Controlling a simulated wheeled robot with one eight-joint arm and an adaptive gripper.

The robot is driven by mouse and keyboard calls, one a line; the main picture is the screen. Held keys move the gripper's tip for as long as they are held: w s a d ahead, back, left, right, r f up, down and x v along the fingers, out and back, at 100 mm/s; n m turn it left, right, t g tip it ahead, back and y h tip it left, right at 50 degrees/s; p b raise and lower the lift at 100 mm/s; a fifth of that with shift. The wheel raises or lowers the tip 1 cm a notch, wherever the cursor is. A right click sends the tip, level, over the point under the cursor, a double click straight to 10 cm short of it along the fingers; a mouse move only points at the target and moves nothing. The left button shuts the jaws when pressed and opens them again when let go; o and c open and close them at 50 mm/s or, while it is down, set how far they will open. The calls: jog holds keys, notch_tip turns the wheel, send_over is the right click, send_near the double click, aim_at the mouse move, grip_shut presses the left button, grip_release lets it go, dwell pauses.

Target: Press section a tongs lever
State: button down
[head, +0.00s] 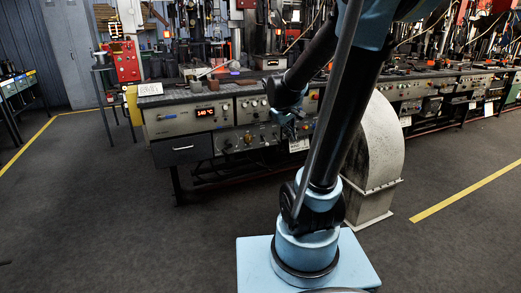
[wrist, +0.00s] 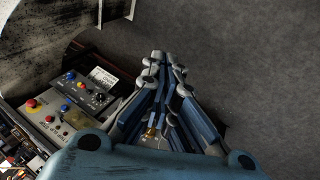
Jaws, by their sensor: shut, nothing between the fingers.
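My gripper (wrist: 166,66) is shut and empty in the wrist view, its fingertips over grey floor. A control panel (wrist: 90,86) with coloured buttons and dark knobs lies to the left of it, apart from the fingers. In the head view my gripper (head: 291,124) hangs at the end of the arm in front of the machine bench's panels. I cannot pick out the section a tongs lever by sight. Small knobs and switches sit on the lower panel (head: 246,140), under a panel with a red 140 display (head: 205,112). My arm hides part of the bench.
A large pale curved duct (head: 378,150) stands on the floor right of my arm, close to the bench. A red control box (head: 124,61) stands at the back left. Open floor (head: 110,230) lies in front of the bench at the left.

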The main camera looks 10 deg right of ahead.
jog(key=w+a+f+n+t+h, duration=0.2)
jog(key=w+f+n, duration=0.1)
jog(key=w, duration=1)
jog(key=w+a+f+n+t+h, duration=0.15)
jog(key=w+f, duration=0.25)
jog(key=w, duration=1)
jog(key=w+a+f+n+t, duration=0.1)
jog(key=w+a+f+n, duration=0.2)
jog(key=w+f, duration=0.3)
jog(key=w+a+f+n+t+h, duration=0.1)
jog(key=w+a+f, duration=0.5)
jog(key=f, duration=0.7)
jog(key=w+n+t, duration=0.1)
jog(key=n, duration=0.1)
jog(key=shift+w+a+n, duration=0.2)
jog(key=shift+a+n, duration=0.05)
jog(key=shift+n, duration=0.1)
jog(key=shift+w+h, duration=0.1)
jog(key=shift+h, duration=0.15)
jog(key=x, duration=1)
jog(key=shift+r, duration=0.15)
